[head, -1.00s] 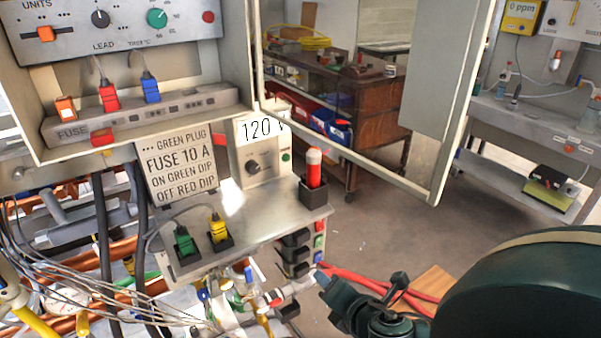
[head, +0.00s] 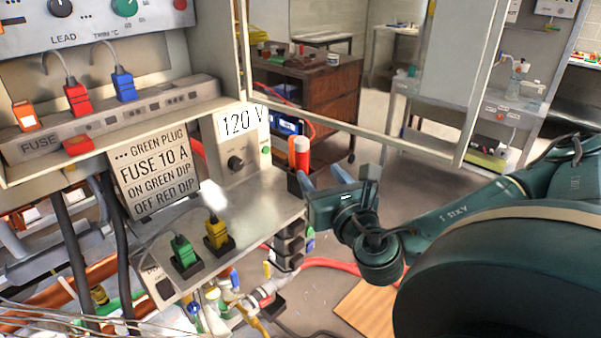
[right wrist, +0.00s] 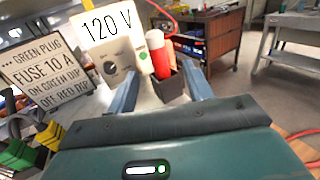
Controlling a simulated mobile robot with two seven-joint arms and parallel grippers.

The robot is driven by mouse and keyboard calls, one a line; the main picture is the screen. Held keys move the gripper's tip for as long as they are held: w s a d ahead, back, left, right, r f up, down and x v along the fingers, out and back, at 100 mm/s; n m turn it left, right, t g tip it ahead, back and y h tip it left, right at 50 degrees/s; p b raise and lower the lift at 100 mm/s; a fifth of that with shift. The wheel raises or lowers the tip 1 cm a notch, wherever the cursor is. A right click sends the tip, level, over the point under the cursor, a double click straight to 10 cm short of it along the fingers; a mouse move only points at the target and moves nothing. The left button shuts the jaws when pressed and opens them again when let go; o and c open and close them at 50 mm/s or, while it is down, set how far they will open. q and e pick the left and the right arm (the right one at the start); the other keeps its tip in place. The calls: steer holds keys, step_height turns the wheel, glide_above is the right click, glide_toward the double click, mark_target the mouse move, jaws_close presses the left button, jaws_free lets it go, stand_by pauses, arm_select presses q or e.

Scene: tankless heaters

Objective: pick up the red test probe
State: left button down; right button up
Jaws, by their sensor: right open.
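The red test probe (head: 302,159), a red cylinder with a white top, stands upright in a small black holder (head: 292,187) at the far right corner of the grey shelf. My right gripper (head: 322,176) is open and empty, just right of the probe and holder in the head view. In the right wrist view the probe (right wrist: 160,60) and its holder (right wrist: 170,88) appear ahead, between the two blue fingers (right wrist: 161,70). The fingers do not grip it. The holder hides the probe's lower end. My left gripper is not in view.
A 120 V box (head: 238,145) stands left of the probe, beside a fuse sign (head: 155,170). Green (head: 182,252) and yellow (head: 216,232) plugs stand on the shelf's front. An open cabinet door frame (head: 370,132) extends behind and above. Open floor lies to the right.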

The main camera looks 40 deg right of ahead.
mark_target(304, 158)
steer(key=b+x, duration=0.2)
steer(key=x, duration=0.1)
steer(key=shift+w+d, duration=0.1)
steer(key=shift+w, duration=0.2)
steer(key=shift+x, duration=2.7)
steer(key=shift+w+f, duration=0.3)
steer(key=shift+w, duration=0.25)
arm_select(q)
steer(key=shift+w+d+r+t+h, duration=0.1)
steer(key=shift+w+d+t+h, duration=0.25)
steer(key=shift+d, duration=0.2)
arm_select(e)
steer(key=shift+c, duration=0.4)
steer(key=c, duration=0.9)
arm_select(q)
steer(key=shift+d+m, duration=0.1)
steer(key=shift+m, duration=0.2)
arm_select(e)
steer(key=shift+c, duration=0.4)
